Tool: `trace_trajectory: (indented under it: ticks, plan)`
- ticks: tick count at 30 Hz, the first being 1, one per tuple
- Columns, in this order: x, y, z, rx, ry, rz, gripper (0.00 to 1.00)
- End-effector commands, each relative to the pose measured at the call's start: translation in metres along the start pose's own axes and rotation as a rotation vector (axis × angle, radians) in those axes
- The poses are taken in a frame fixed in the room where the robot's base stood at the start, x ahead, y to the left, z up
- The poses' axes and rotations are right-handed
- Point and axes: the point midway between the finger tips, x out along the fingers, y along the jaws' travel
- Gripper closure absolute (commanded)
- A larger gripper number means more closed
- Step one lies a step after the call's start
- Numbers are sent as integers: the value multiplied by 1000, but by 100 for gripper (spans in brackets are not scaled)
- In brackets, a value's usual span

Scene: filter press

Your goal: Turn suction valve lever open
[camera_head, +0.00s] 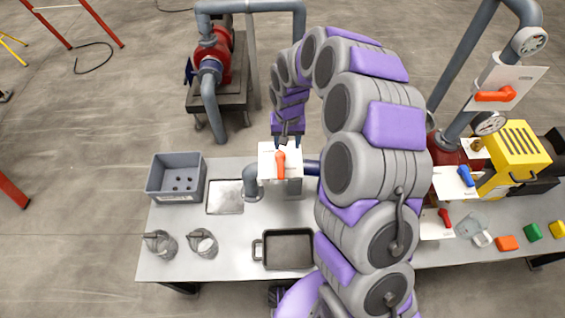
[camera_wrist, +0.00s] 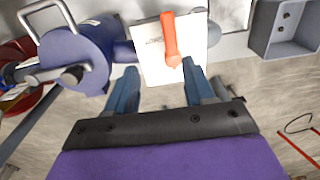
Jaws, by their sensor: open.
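An orange-red lever (camera_head: 281,163) lies on a white plate (camera_head: 265,165) on the pipework at the middle of the table. In the wrist view the lever (camera_wrist: 170,38) runs nearly straight up and down the picture on the white plate (camera_wrist: 150,60). My gripper (camera_head: 286,141) is open just at the far edge of the plate. In the wrist view my gripper (camera_wrist: 158,72) has its blue fingers apart, with the lever's lower end between their tips and closer to the right one. I cannot tell whether that finger touches the lever. The plate's lettering is too small to read.
A grey bin (camera_head: 176,178), glass jugs (camera_head: 203,243) and a black tray (camera_head: 288,248) stand on the table. Other levers, orange (camera_head: 495,95), blue (camera_head: 466,176) and red (camera_head: 445,217), sit at right.

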Motion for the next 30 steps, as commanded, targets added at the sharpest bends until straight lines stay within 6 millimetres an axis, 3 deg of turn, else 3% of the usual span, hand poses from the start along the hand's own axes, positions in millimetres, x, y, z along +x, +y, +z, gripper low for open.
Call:
trace_trajectory:
  ticks: [8, 15, 21, 30]
  plan:
    - [60, -16, 1, -5, -5, 18, 47]
    - [105, -6, 0, -3, -4, 8, 47]
    - [130, 0, -1, -2, 1, -2, 47]
    - [145, -11, 0, -4, -1, 13, 47]
